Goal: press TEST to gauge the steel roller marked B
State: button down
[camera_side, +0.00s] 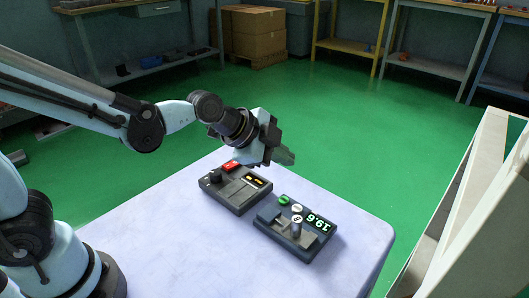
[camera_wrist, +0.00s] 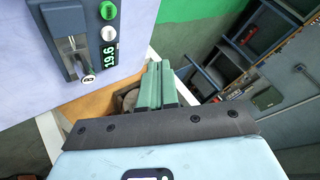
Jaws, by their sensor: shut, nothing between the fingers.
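The dark gauge box (camera_side: 290,245) sits at the right front of the table. It carries a green button (camera_side: 284,200), a white button (camera_side: 297,208) and a lit display (camera_side: 318,222) reading 19.6. The button labels are too small to read. The steel roller (camera_side: 297,229) stands on the box, its top marked B. In the wrist view the box (camera_wrist: 58,35) is at upper left, with the green button (camera_wrist: 108,10), white button (camera_wrist: 108,33) and roller (camera_wrist: 87,78). My gripper (camera_side: 286,157) is shut and empty, above and behind the box, apart from it; its green fingers (camera_wrist: 160,85) show together.
A second dark box (camera_side: 235,198) with a red button (camera_side: 231,166), a black knob and lit orange marks stands left of the gauge. A pale frame (camera_side: 470,200) rises right of the table (camera_side: 160,225). The table's left front is clear.

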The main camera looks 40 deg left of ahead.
aim_at(280, 201)
jog(key=shift+f, duration=4.25)
jog(key=shift+f, duration=0.1)
jog(key=shift+f, duration=0.3)
jog(key=shift+f, duration=0.4)
jog(key=shift+r, duration=0.85)
jog(key=shift+r, duration=2.5)
